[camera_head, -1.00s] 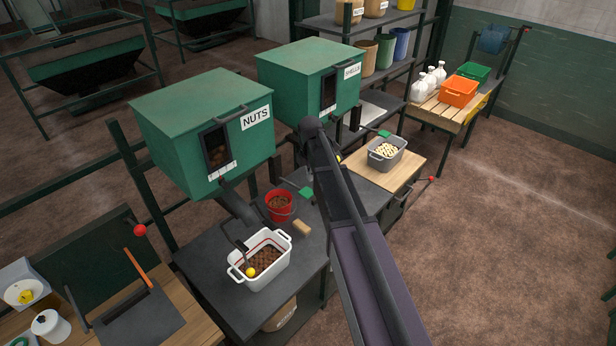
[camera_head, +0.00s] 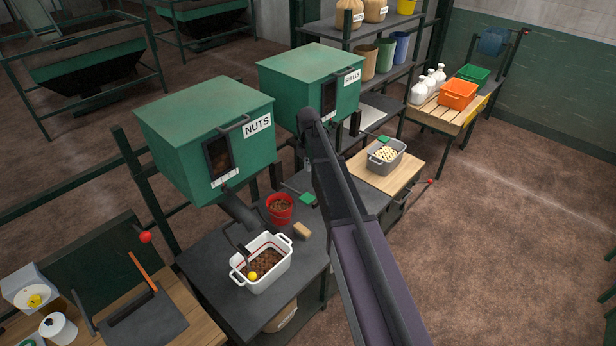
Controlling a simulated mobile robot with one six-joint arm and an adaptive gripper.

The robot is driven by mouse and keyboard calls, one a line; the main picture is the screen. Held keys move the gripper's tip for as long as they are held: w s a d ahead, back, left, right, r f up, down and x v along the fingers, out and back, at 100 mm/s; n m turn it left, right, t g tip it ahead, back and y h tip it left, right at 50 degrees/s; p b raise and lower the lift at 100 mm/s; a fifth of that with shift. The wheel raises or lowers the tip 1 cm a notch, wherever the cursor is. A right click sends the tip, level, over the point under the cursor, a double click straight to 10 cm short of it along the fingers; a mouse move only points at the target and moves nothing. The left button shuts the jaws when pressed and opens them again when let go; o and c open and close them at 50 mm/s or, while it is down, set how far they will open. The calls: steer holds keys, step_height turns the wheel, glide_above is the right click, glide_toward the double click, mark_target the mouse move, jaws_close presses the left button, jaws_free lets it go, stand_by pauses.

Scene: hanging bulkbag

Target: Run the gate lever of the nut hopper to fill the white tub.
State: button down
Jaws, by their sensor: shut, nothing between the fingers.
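The green nut hopper (camera_head: 207,132), labelled NUTS, stands left of centre with a dark window in its front. A dark chute (camera_head: 240,210) slopes down from it. A dark lever with a yellow knob (camera_head: 252,276) hangs below the chute, and its knob shows in front of the white tub (camera_head: 281,276). The tub stands upright on the dark bench under the chute. Brown nuts (camera_head: 264,262) lie in it, and a red line runs along its inner wall above them. My arm crosses the middle of the view; my gripper is not visible.
A red bucket (camera_head: 280,208) of brown pieces and a tan block (camera_head: 302,230) are beside the tub. The green SHELLS hopper (camera_head: 305,85) stands to the right, with a grey tub (camera_head: 386,157) on a wooden bench. The brown floor (camera_head: 500,240) is open at right.

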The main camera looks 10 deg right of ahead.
mark_target(308, 198)
steer(key=shift+f+b, duration=6.75)
steer(key=shift+f, duration=0.1)
steer(key=shift+f, duration=0.1)
